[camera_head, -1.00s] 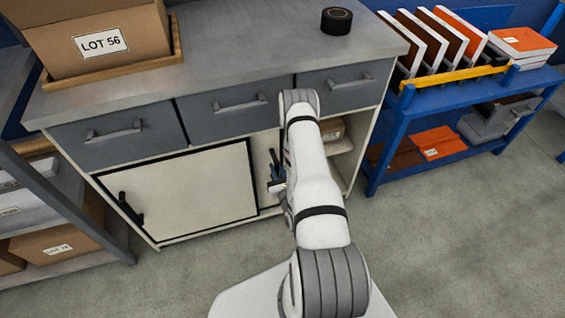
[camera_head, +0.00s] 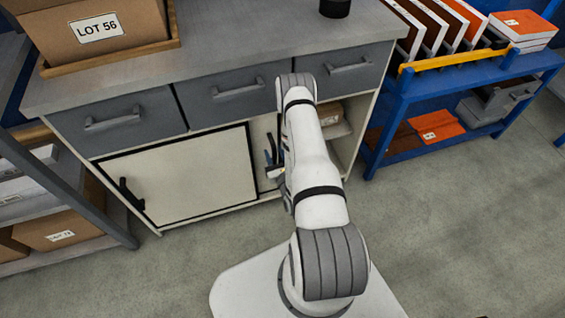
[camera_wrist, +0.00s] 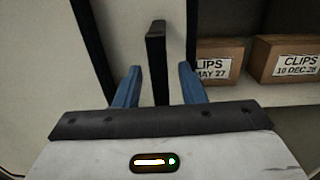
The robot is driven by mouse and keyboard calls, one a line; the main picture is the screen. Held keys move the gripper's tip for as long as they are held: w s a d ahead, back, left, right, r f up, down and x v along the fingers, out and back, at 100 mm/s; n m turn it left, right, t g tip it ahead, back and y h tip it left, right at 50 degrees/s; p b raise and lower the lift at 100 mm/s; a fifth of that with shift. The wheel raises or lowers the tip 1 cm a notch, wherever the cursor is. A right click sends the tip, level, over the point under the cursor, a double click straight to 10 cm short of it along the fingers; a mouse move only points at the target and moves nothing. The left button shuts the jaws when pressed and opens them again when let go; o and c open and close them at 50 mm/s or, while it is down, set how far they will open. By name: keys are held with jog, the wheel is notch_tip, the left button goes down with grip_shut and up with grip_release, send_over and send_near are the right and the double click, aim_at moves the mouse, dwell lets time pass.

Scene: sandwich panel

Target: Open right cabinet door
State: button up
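The cabinet (camera_head: 60,100) has a cream door (camera_head: 190,178) on the left with a black border and a dark handle at its left. To the right of that border is a narrow cream panel, the visible part of the right door (camera_wrist: 128,35). A vertical black handle (camera_wrist: 156,50) stands out from it. My gripper (camera_wrist: 159,85) is open, with one blue finger on each side of this handle and a visible gap on both sides. The blue fingers also show beside my arm in the head view. My arm hides part of the right side.
Right of the panel's black edge the cabinet is open, with boxes marked CLIPS (camera_wrist: 290,62) on a shelf. Grey drawers (camera_head: 232,92) sit above. A blue rack (camera_head: 425,88) stands at the right, a shelf unit with boxes (camera_head: 55,228) at the left. Floor in front is clear.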

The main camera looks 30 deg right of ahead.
jog(key=shift+r+p, duration=0.4)
jog(key=shift+p, duration=0.85)
jog(key=p, duration=0.3)
jog(key=shift+s+d+p, duration=0.1)
jog(key=shift+s+p, duration=0.1)
jog(key=shift+p, duration=0.15)
jog(key=shift+s+p, duration=0.25)
jog(key=shift+p, duration=1)
jog(key=s+p, duration=0.1)
jog(key=p, duration=0.5)
jog(key=shift+s+a, duration=0.25)
jog(key=shift+s, duration=0.1)
jog(key=s+p, duration=0.2)
jog(key=s, duration=0.1)
jog(key=shift+s+a, duration=0.15)
jog(key=s+p, duration=0.2)
jog(key=p, duration=0.1)
jog(key=shift+a+f, duration=0.15)
jog(key=shift+f, duration=0.2)
jog(key=shift+s, duration=0.15)
